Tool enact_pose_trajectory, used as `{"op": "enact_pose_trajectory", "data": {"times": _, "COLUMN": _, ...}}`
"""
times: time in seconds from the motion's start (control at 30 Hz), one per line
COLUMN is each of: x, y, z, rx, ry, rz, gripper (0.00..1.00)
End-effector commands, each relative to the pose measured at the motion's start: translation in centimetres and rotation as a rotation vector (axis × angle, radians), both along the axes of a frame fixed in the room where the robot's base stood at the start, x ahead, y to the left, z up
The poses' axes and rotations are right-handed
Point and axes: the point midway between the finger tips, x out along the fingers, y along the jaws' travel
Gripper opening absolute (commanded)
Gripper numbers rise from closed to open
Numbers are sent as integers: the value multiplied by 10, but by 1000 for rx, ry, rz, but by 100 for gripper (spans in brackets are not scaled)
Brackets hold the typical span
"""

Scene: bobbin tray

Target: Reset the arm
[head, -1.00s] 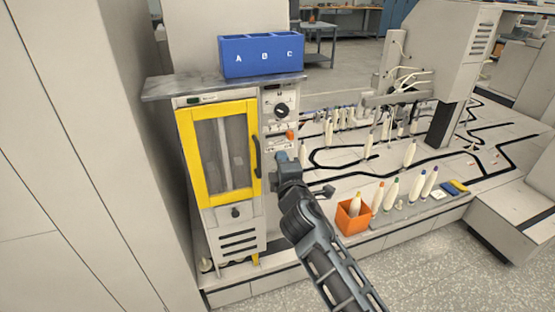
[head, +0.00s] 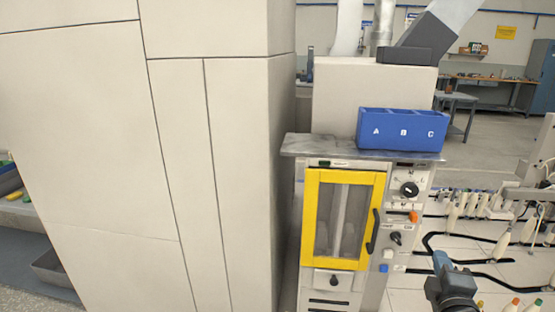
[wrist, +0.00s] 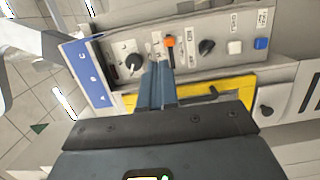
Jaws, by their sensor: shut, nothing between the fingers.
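My gripper (head: 441,262) shows at the lower right of the head view, in front of the right side of the machine with the yellow-framed door (head: 308,225). In the wrist view my gripper (wrist: 156,72) has its two blue-grey fingers side by side, shut and empty. The fingers point toward the control panel (wrist: 222,62), with its orange switch (wrist: 169,41) just beyond the tips. I cannot tell whether the tips touch the panel. Most of my arm is outside the head view.
A blue bin marked A B C (head: 402,144) sits on the grey shelf (head: 310,147) above the machine. A tall beige cabinet (head: 235,150) fills the left-centre. White bobbins (head: 502,243) stand on the floor plate at right. A black door handle (head: 374,232) sticks out.

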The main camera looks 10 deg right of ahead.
Motion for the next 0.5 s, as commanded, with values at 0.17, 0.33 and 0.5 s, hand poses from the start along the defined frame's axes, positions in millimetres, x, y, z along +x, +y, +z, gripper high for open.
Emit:
{"op": "enact_pose_trajectory", "data": {"times": 0.17, "x": -29, "y": 25, "z": -20, "rx": 84, "ry": -11, "rz": 56, "gripper": 0}}
{"op": "enact_pose_trajectory", "data": {"times": 0.33, "x": -86, "y": 73, "z": -44, "rx": 268, "ry": -44, "rz": 153, "gripper": 0}}
{"op": "enact_pose_trajectory", "data": {"times": 0.5, "x": -148, "y": 119, "z": -54, "rx": 487, "ry": -73, "rz": 234, "gripper": 0}}
